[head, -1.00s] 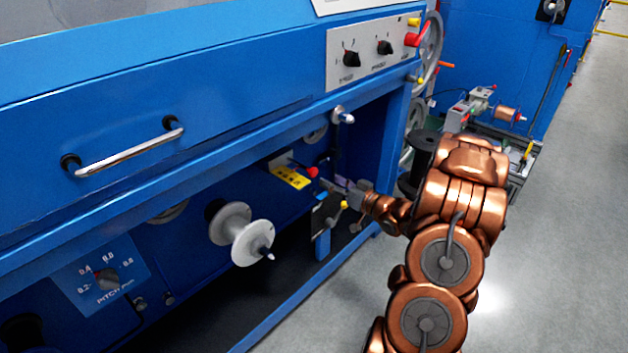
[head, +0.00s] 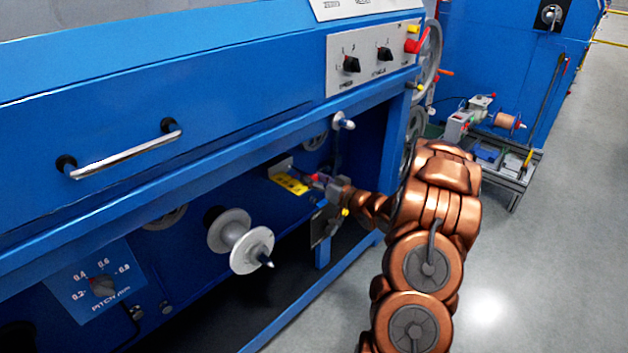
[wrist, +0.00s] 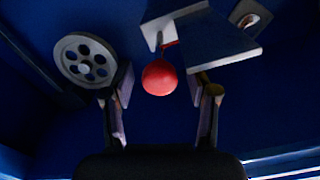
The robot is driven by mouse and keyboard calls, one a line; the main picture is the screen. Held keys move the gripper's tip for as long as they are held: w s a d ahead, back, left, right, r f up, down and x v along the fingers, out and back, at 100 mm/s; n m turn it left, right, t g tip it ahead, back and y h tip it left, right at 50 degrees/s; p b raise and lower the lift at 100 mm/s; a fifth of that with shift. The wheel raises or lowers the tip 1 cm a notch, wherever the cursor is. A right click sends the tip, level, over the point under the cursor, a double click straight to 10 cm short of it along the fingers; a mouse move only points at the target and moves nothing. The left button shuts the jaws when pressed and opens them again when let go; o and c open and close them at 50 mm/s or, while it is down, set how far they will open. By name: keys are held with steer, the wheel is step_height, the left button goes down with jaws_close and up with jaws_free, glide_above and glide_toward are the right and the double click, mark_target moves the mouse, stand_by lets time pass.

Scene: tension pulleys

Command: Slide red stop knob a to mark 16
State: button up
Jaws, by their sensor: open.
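The red stop knob (wrist: 159,77) is a round red ball in the wrist view. It lies between and slightly beyond the two open fingers of my gripper (wrist: 161,95), with a gap on each side. In the head view my gripper (head: 326,182) reaches into the blue machine's lower bay, close to the red knob (head: 315,177), which is mostly hidden there. A yellow label plate (head: 291,184) sits just left of the knob. I cannot read scale marks in either view.
A grey plate (wrist: 216,42) lies behind the knob in the wrist view, with a holed pulley wheel (wrist: 86,60) at left. A white spool (head: 250,250) sticks out left of my gripper. The blue lower rail (head: 310,293) borders the bay.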

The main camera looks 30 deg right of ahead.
steer(key=shift+c, duration=0.4)
jaws_close()
